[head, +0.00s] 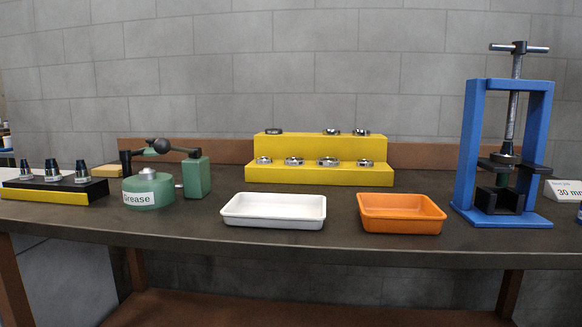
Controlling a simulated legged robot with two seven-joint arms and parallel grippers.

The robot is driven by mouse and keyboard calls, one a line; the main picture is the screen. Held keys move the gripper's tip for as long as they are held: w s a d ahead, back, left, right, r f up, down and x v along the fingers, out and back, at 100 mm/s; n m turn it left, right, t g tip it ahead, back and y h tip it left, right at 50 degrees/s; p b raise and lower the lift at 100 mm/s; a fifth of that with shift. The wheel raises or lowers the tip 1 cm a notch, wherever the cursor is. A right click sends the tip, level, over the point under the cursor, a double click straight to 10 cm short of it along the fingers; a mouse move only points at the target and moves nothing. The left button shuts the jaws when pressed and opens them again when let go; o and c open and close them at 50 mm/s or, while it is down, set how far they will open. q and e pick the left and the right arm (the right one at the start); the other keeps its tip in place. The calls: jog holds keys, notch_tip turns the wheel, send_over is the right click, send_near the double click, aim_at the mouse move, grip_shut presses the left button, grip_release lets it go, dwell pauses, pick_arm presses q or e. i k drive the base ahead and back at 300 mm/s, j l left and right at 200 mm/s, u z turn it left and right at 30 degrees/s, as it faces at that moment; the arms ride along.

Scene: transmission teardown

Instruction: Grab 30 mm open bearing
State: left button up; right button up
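Several metal ring bearings stand on a yellow two-step rack (320,176) at the back of the bench in the head view. The lower step carries a row of bearings, with one at its left end (263,160), two in the middle (294,161) and (328,161), and one at the right end (364,163). The upper step carries a darker bearing (274,131) at left and two more (332,132) and (360,132) at right. I cannot tell which is the 30 mm open one. Neither of my grippers is in view.
A white tray (274,222) and an orange tray (402,226) stand at the front. A blue press (466,150) and a "30 mm" card (566,190) are at right. A green grease pot (148,194) and a black-and-yellow holder (50,196) with cones are at left.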

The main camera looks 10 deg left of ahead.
aim_at(290, 161)
jog(key=l+u, duration=0.25)
jog(key=l, duration=0.7)
jog(key=k+l+u, duration=0.1)
jog(key=l+u, duration=0.15)
jog(key=l, duration=0.65)
